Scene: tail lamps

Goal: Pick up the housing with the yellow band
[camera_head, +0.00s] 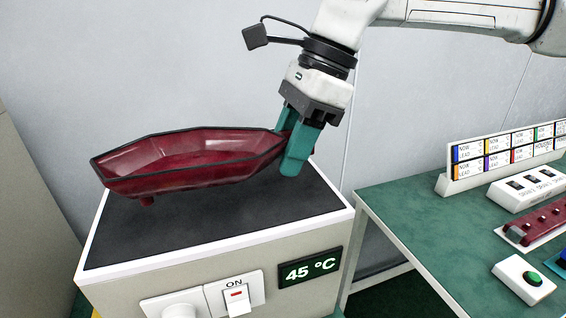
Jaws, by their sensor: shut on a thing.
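A dark red, translucent tail lamp housing (190,172), open at the top with a black rim, is over the dark top of the heating plate (210,215). My gripper (291,146), with green fingers, comes down from above and is shut on the housing's right end. The housing stretches out to the left and seems to hang above the plate, slightly tilted. A small peg shows under its left part. No yellow band shows on the side I see; part of the right end is hidden by my fingers.
The plate's front has an ON switch (236,298), a knob (180,310) and a 45 °C display (310,268). A green table (420,225) at right carries a label rack (505,155), a white switch box (528,188), a red part (540,222) and a green button (533,279).

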